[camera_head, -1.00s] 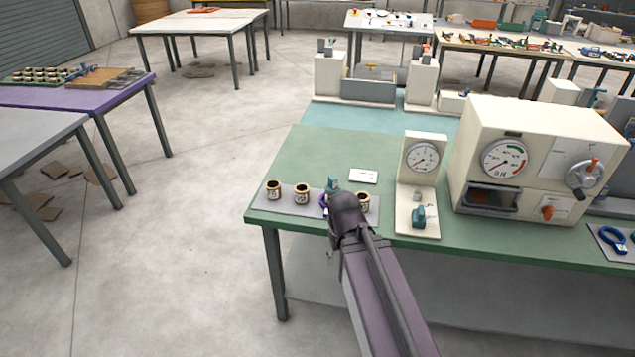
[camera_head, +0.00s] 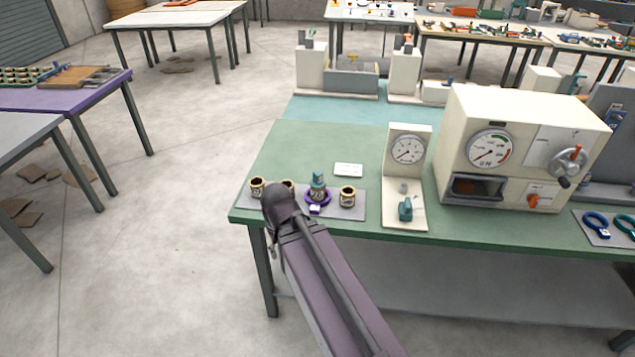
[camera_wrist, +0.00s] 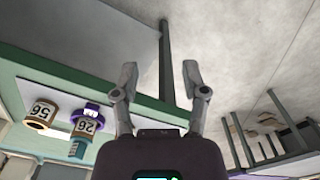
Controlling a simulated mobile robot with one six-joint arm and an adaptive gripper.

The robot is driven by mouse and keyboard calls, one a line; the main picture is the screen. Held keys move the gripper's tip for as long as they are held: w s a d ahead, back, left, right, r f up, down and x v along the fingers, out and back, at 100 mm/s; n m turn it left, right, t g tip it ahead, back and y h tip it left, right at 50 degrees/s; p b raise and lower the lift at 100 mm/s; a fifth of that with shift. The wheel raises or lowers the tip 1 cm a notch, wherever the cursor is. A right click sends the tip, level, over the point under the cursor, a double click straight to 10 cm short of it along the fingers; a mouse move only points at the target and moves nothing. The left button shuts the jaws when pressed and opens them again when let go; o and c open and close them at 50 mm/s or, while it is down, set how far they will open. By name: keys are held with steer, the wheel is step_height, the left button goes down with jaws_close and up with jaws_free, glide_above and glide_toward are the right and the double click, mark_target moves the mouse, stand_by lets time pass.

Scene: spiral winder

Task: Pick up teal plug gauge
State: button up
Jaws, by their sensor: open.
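The teal plug gauge (camera_head: 318,180) stands upright in a ring-like cup on the grey mat (camera_head: 333,212) near the green table's front edge. A purple ring (camera_head: 312,205) surrounds that cup's base. In the wrist view, the teal plug gauge (camera_wrist: 78,148) shows at the lower left, with the cup marked 26 (camera_wrist: 88,124) and the purple ring. My gripper (camera_wrist: 160,75) is open and empty, to the right of the gauge in that view. In the head view my arm's end is left of the gauge, and my fingers are hidden there.
Cups stand on the mat at left (camera_head: 257,187) and right (camera_head: 347,196) of the gauge; another is partly behind my arm. A white card (camera_head: 348,169) lies behind. A dial stand (camera_head: 407,160) and a large cream machine (camera_head: 520,145) stand to the right.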

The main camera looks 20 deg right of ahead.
steer(key=o, duration=0.4)
steer(key=shift+w, duration=0.1)
steer(key=n+t+h+b, duration=0.3)
steer(key=n+h+b, duration=1.4)
steer(key=n+b, duration=0.25)
glide_toward(314, 175)
steer(key=shift+s+a+f, duration=0.35)
steer(key=shift+a+f, duration=0.05)
steer(key=shift+a, duration=0.15)
steer(key=shift+s+a+f, duration=0.35)
steer(key=shift+a, duration=0.2)
steer(key=shift+w+a+r+n+t+h, duration=0.15)
steer(key=shift+w+r+n+t+h, duration=0.15)
steer(key=shift+r+n+t, duration=0.15)
steer(key=shift+x, duration=4.35)
